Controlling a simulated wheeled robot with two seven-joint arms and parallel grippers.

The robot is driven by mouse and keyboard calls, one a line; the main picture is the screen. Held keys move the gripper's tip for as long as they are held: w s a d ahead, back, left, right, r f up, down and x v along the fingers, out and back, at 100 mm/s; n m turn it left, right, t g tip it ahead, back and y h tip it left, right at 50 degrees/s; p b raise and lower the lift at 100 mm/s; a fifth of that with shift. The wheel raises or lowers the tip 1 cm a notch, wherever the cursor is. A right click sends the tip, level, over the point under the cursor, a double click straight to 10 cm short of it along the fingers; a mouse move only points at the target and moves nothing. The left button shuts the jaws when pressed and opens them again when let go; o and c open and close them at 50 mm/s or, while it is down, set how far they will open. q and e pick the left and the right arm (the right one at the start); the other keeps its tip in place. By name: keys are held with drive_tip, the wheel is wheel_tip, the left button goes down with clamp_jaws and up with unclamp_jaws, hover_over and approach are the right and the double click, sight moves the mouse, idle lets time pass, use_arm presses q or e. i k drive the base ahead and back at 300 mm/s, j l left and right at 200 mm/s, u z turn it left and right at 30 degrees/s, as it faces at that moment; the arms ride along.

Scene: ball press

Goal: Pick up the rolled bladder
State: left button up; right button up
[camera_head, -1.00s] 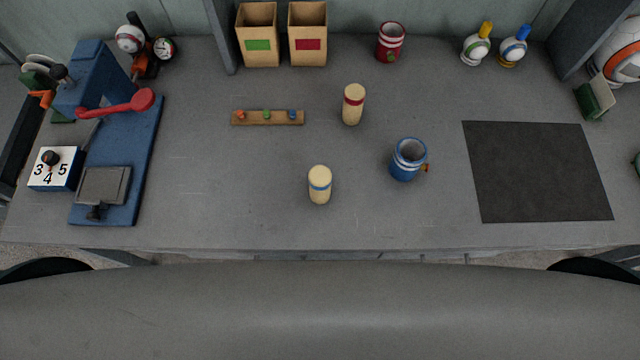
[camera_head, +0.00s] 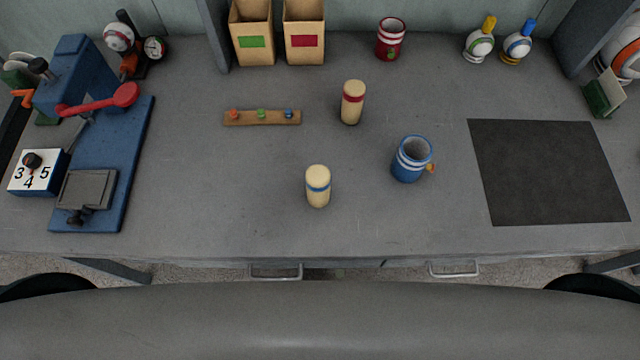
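Two cream rolls that look like rolled bladders stand upright on the grey bench. The roll with a blue band (camera_head: 318,187) is near the front middle. The roll with a red band (camera_head: 352,103) stands farther back and slightly right. Both are free of any gripper. Neither of my grippers shows in the head view.
A blue mug-like pot (camera_head: 411,160) stands right of the blue-banded roll. A small wooden strip with coloured pegs (camera_head: 262,117) lies to the left. A blue press (camera_head: 125,180) fills the left end, and a dark mat (camera_head: 548,175) lies right.

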sight(317, 177)
drive_tip(key=j+z, duration=0.15)
drive_tip(key=z, duration=0.3)
drive_tip(key=k+j+z, duration=0.1)
drive_tip(key=z, duration=0.4)
drive_tip(key=k+j+z, duration=0.35)
drive_tip(key=k, duration=0.15)
drive_tip(key=k+j+z, duration=0.1)
drive_tip(key=k+z, duration=0.25)
drive_tip(key=k, duration=0.15)
drive_tip(key=k+j, duration=0.1)
drive_tip(key=k, duration=0.7)
drive_tip(key=j+z, duration=0.05)
